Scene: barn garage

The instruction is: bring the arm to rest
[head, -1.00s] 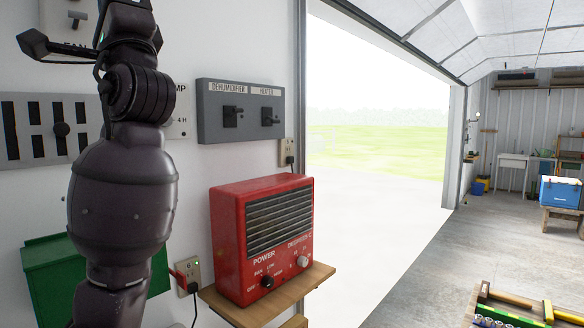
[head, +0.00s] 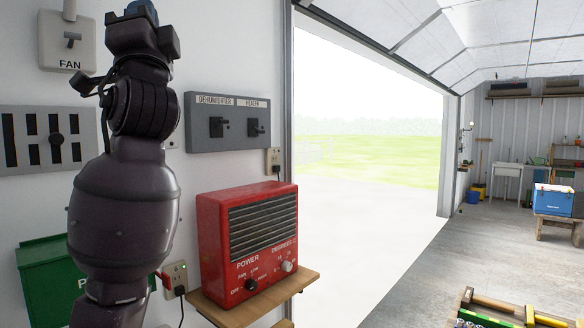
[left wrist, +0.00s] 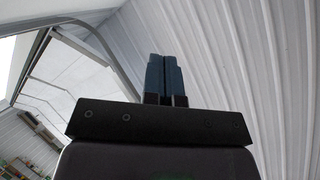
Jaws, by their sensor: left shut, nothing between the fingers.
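My left arm (head: 125,205) rises through the left part of the head view, in front of the wall. My left gripper (head: 141,9) is at the top of it, pointing up and partly at the picture's upper edge. In the left wrist view its two blue fingers (left wrist: 165,77) are shut together with nothing between them. Behind them is only the ribbed ceiling or wall panelling (left wrist: 225,50). My right gripper is not in view.
The wall beside the arm carries a fan switch (head: 68,52), a slotted panel (head: 20,118), a grey dehumidifier and heater switch box (head: 200,135) and a green box (head: 35,280). A red heater (head: 212,225) stands on a wooden shelf (head: 230,314). The large doorway (head: 365,215) is open.

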